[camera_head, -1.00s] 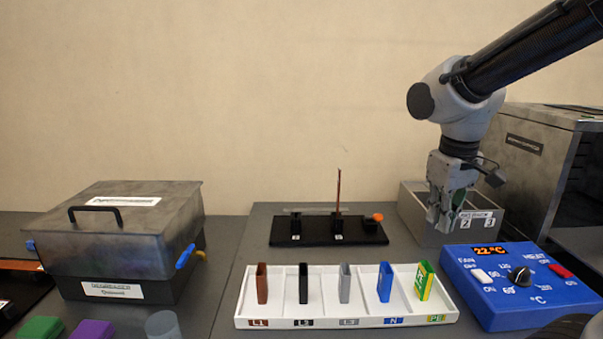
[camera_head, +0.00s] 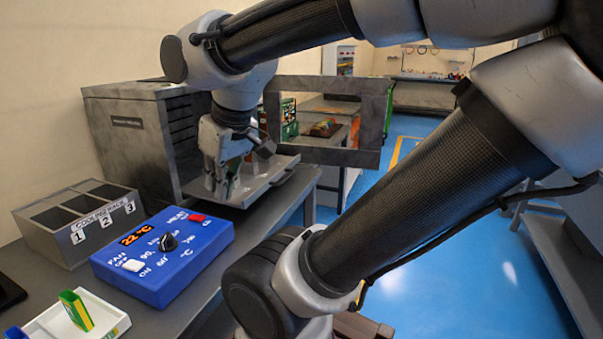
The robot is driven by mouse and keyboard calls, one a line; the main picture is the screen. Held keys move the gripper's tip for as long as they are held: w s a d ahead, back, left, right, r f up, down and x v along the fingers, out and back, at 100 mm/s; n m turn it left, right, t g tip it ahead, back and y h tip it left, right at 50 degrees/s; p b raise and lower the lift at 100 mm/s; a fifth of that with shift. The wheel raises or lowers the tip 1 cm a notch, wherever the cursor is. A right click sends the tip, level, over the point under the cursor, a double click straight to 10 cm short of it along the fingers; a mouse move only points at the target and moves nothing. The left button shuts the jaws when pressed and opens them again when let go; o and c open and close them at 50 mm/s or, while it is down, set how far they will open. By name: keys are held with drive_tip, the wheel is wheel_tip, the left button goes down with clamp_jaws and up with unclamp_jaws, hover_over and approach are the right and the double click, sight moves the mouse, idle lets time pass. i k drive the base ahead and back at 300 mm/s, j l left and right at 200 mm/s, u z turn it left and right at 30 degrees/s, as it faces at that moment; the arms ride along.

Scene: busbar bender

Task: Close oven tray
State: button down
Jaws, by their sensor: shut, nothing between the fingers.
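The grey metal oven (camera_head: 133,128) stands on the bench at the left. Its framed door (camera_head: 322,154) is swung open to the right. The flat oven tray (camera_head: 262,192) sticks out of the oven's front opening over the bench. My gripper (camera_head: 221,192) points down at the left part of the tray, close to the oven opening, shut and empty. I cannot tell whether its fingertips touch the tray. My gripper and wrist hide part of the opening and of the tray.
A blue control box (camera_head: 162,262) showing 22 °C and a grey cooling box (camera_head: 80,222) with numbered slots stand in front of the oven. A white holder (camera_head: 82,315) with a green-yellow piece is at the lower left. Blue floor lies beyond the bench.

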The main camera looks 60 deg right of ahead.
sight(255, 178)
drive_tip(key=l+z, duration=0.2)
drive_tip(key=z, duration=0.15)
drive_tip(key=l+z, duration=0.45)
drive_tip(key=z, duration=0.3)
